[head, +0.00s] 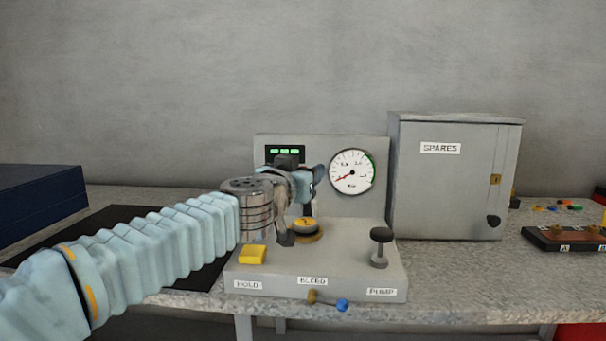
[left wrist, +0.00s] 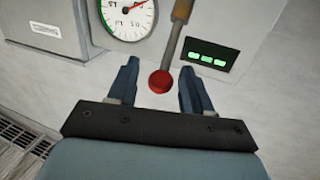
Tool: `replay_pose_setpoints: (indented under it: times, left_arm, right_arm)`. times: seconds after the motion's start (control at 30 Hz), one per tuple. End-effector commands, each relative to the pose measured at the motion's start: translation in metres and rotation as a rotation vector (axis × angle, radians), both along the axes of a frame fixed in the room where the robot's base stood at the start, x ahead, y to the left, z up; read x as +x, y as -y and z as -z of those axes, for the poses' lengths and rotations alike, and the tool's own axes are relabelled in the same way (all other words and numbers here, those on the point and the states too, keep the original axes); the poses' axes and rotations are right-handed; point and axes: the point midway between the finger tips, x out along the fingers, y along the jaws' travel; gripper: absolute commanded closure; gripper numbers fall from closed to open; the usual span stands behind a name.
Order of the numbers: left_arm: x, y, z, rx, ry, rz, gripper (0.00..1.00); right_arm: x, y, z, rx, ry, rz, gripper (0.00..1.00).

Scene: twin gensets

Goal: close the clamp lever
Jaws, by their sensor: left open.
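In the left wrist view a lever with a red ball end (left wrist: 160,81) and a grey shaft hangs in front of the panel, brownish toward the picture's top; I take it for the clamp lever. My left gripper (left wrist: 158,75) is open, with one dark blue finger on each side of the red ball and visible gaps between. In the head view my left gripper (head: 312,188) is in front of the upright panel (head: 268,146), above the console, and the wrist and fingers hide the lever. My right gripper is not in view.
The console has a yellow HOLD button (head: 252,254), a yellow round cap (head: 305,230), a blue-ended BLEED lever (head: 342,305) and a black PUMP knob (head: 381,236). A gauge (head: 352,172) and green display (head: 285,152) are on the panel. A SPARES cabinet (head: 450,190) stands right.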

Motion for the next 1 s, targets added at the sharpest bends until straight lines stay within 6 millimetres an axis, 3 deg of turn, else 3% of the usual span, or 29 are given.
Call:
replay_pose_setpoints:
  times: [0.27, 0.6, 1.0]
  left_arm:
    - [0.0018, 0.0001, -0.0003, 0.000, 0.000, 0.000, 0.50]
    - [0.0016, 0.0001, -0.0002, 0.000, 0.000, 0.000, 1.00]
    - [-0.0006, 0.0002, 0.0028, 0.001, 0.000, 0.001, 1.00]
  right_arm:
    - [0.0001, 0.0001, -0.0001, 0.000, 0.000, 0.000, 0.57]
    - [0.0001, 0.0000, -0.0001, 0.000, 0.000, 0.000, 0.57]
    - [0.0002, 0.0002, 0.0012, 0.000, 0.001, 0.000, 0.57]
